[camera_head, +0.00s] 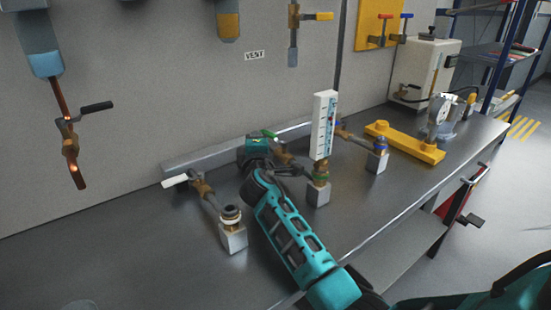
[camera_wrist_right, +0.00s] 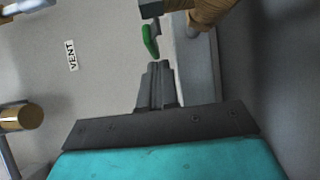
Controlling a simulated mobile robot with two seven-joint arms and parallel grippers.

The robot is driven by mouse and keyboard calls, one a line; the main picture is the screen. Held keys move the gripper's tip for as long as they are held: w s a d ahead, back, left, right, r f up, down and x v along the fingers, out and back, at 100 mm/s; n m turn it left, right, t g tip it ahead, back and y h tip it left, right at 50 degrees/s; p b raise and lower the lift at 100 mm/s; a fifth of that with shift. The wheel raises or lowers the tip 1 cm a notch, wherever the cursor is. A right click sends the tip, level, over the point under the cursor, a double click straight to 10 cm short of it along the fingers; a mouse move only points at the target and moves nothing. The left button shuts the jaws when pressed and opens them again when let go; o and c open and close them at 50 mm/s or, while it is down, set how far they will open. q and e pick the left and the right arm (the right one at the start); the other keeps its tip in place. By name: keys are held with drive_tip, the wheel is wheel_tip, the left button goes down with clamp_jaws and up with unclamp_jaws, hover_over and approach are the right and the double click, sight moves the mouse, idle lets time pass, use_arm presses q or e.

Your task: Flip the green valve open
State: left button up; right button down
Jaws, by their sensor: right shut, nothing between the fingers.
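The green valve handle (camera_head: 269,134) sits on a brass valve body (camera_head: 284,156) low at the back of the bench. In the right wrist view the green handle (camera_wrist_right: 150,42) lies just beyond the fingertips, beside a brass fitting (camera_wrist_right: 208,13). My right gripper (camera_head: 257,146) is close beside the valve and partly hides its surroundings. Its fingers (camera_wrist_right: 157,66) are shut and empty, with a small apparent gap to the handle; contact cannot be made out. My left gripper is not in view.
A white-handled valve (camera_head: 176,180) stands left of my right arm. A yellow bar (camera_head: 405,143) lies farther right. The bench front left (camera_head: 130,250) is clear.

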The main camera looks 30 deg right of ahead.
drive_tip(key=shift+w+d, duration=0.55)
drive_tip(key=shift+d, duration=0.1)
idle(0.4)
drive_tip(key=v, duration=1.3)
drive_tip(key=shift+w+p, duration=0.1)
drive_tip(key=shift+p, duration=0.25)
